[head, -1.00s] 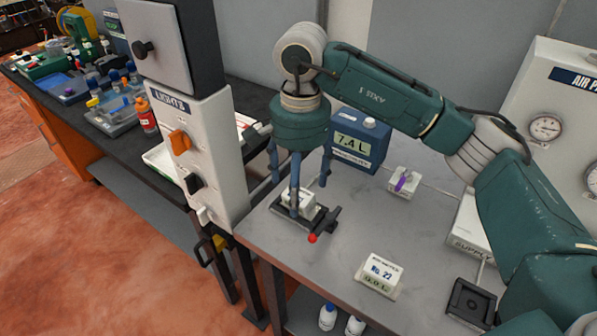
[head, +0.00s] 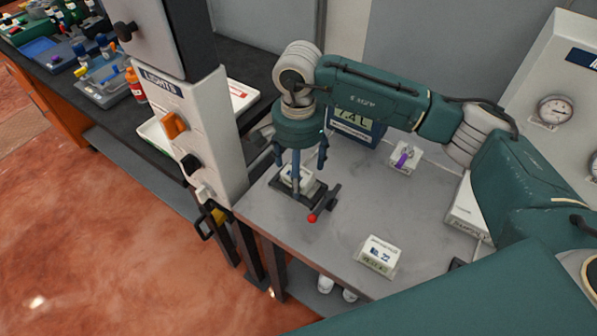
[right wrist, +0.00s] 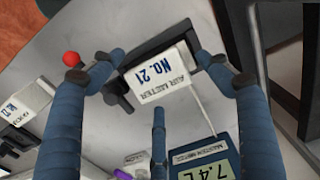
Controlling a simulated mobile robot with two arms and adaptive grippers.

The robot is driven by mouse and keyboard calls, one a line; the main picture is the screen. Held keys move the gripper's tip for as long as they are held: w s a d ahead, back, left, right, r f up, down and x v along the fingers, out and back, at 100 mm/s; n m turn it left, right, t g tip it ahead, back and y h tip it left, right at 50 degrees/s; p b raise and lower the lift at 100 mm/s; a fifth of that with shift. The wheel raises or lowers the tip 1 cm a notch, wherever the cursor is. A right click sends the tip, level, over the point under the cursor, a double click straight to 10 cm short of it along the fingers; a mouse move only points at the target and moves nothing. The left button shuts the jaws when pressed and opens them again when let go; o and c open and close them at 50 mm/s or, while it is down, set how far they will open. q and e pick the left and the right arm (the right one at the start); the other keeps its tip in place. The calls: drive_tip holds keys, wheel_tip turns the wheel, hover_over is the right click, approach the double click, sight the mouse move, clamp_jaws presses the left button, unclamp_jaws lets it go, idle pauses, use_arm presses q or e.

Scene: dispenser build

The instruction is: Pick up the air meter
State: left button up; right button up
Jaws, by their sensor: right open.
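An air meter marked No. 21 (head: 297,177) is a small white block held in a dark clamp with a red-knobbed handle (head: 322,205). In the right wrist view its label (right wrist: 163,77) reads upside down. My right gripper (head: 299,170) is directly above it, fingers pointing down. In the right wrist view its blue fingers (right wrist: 145,80) are spread around the meter, with gaps between them and it. My left gripper is not in view.
A blue 7.4 L meter (head: 352,128) stands just behind the gripper. A small white block with a purple part (head: 404,158) is to the right. The white lights panel (head: 205,135) rises close on the left. Open tabletop lies between the clamp and No. 22.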

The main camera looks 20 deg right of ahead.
drive_tip(key=shift+s+f, duration=0.1)
drive_tip(key=shift+f, duration=0.75)
drive_tip(key=shift+c, duration=1.1)
drive_tip(key=c, duration=1.5)
drive_tip(key=shift+c, duration=0.9)
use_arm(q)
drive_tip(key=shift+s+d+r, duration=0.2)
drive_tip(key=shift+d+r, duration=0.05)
